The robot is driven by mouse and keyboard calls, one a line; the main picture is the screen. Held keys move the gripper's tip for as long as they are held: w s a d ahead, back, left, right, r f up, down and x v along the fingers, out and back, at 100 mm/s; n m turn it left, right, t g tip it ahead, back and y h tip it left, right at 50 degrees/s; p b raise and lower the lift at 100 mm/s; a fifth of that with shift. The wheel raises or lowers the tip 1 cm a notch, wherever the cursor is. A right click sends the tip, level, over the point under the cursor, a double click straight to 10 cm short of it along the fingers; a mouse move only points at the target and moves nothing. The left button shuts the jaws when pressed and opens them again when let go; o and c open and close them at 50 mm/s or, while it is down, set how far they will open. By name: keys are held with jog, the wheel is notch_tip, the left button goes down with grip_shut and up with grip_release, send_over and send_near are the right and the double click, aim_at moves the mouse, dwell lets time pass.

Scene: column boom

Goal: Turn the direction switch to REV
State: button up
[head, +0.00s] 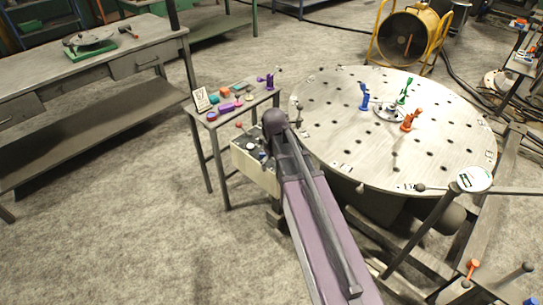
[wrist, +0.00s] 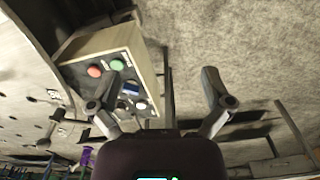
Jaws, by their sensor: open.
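A beige control box (wrist: 100,70) with a dark panel face is in the upper left of the wrist view. It carries a red button (wrist: 95,71), a green button (wrist: 117,64), a blue part (wrist: 131,88) and a small round pale control (wrist: 141,105). I cannot read which control is the direction switch. My gripper (wrist: 161,80) is open and empty; its left finger overlaps the panel, its right finger is over the floor beyond the box. In the head view the box (head: 252,172) is partly hidden behind my arm, and the gripper is hidden.
A large round perforated table (head: 340,115) with coloured clamps stands right of my arm. A small side table (head: 222,118) with coloured parts and a sign is beside the box. A workbench (head: 90,60) is at left. Floor at lower left is clear.

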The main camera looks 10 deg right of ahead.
jog(key=shift+s+r+m, duration=0.15)
jog(key=shift+s+m, duration=0.2)
jog(key=shift+s, duration=0.55)
jog(key=shift+s+r+m, duration=0.1)
jog(key=shift+s+m, duration=0.25)
jog(key=shift+s, duration=0.5)
jog(key=shift+s, duration=0.1)
jog(key=s+r+m+p, duration=0.1)
jog(key=s+m, duration=0.1)
jog(key=s, duration=0.5)
jog(key=shift+a+m+p, duration=0.15)
jog(key=shift+m+p, duration=0.15)
jog(key=shift+m, duration=0.1)
jog(key=shift+r, duration=0.1)
